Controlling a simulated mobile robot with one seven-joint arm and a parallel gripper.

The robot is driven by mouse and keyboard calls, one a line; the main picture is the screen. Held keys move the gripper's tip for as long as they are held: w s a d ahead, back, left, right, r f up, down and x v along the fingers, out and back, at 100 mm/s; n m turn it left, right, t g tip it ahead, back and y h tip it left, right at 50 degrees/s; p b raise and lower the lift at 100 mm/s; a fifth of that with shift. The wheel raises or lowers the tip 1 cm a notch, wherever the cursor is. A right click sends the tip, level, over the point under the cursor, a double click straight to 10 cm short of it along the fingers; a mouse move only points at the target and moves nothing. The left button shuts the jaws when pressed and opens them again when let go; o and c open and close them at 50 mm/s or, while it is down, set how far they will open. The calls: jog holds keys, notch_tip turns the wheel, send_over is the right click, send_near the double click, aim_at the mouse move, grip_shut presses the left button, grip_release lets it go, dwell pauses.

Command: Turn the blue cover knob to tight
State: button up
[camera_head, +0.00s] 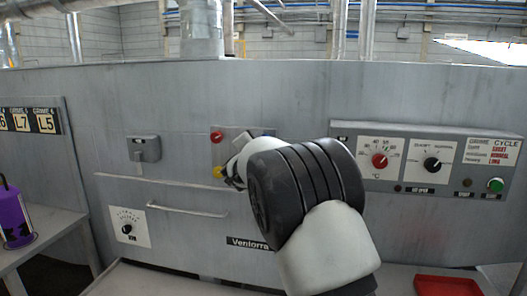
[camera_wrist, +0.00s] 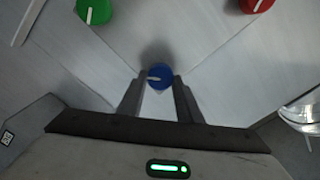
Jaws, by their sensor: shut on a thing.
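The blue cover knob (camera_wrist: 160,72) shows in the wrist view, on a grey panel, with a white pointer mark reaching toward its left side. My gripper (camera_wrist: 160,82) has one finger on each side of the knob and is shut on it. In the head view, my gripper (camera_head: 234,177) is at the machine's front panel, and my arm hides the blue knob. No label for the tight position can be read near the knob.
The wrist view shows a green knob (camera_wrist: 94,10) at upper left and a red knob (camera_wrist: 255,4) at upper right. In the head view, a red knob (camera_head: 217,137) and a yellow knob (camera_head: 219,172) sit close to my gripper. A control box (camera_head: 425,165) is at right.

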jog(key=shift+f+m+b, duration=0.2)
jog(key=shift+m+b, duration=2.25)
jog(key=shift+m, duration=1.05)
jog(key=o, duration=1)
jog(key=shift+o, duration=0.2)
jog(key=s+a, duration=0.3)
jog(key=s, duration=1.4)
jog(key=shift+b, duration=0.3)
jog(key=shift+s+a+r, duration=0.1)
jog(key=shift+r, duration=0.05)
